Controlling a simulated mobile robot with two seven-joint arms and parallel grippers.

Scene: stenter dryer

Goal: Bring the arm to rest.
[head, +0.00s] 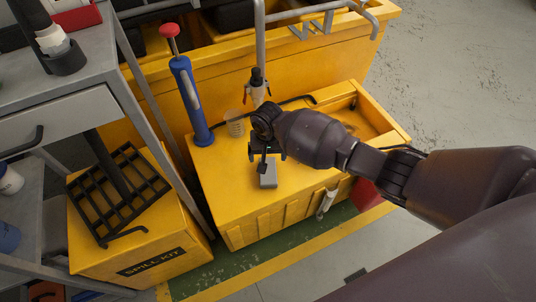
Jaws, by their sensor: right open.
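My right arm reaches in from the right across the head view. Its gripper (265,163) hangs over the yellow machine's flat shelf (225,178), pointing down. The gripper is open. A small grey block (268,181) stands on the shelf just below the fingertips. I cannot tell whether the fingers touch it. The wrist hides part of the shelf behind it. My left gripper is not in view.
A grey metal cart (60,88) and a yellow spill kit box (150,262) are at left. Open floor (470,80) lies at upper right.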

